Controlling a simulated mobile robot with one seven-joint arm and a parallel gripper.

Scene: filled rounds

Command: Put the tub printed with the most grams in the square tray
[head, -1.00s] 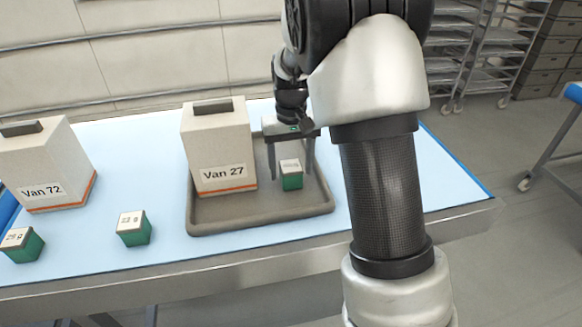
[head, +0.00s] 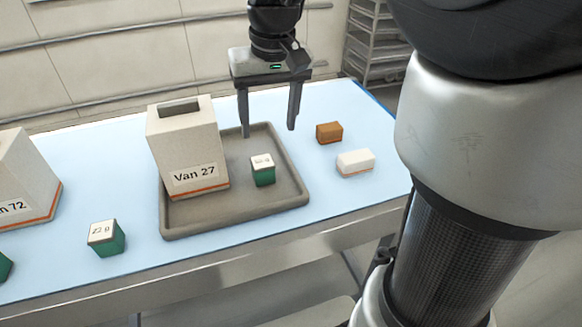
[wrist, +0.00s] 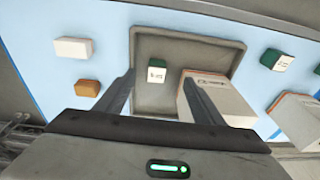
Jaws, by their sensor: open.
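A green tub with a white printed lid (head: 263,170) stands upright in the grey square tray (head: 234,218), right of the box labelled Van 27; its print is too small to read. It also shows in the wrist view (wrist: 157,71). Another green tub (head: 107,239), printed 22 g, stands on the table left of the tray. A third green tub (head: 5,266) is cut off at the left edge. My gripper (head: 268,133) is open and empty, raised above the back of the tray, apart from the tub in it.
The box labelled Van 27 (head: 188,150) stands in the left part of the tray. The box labelled Van 72 (head: 22,185) is at the far left. A brown block (head: 329,132) and a white block (head: 355,163) lie right of the tray.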

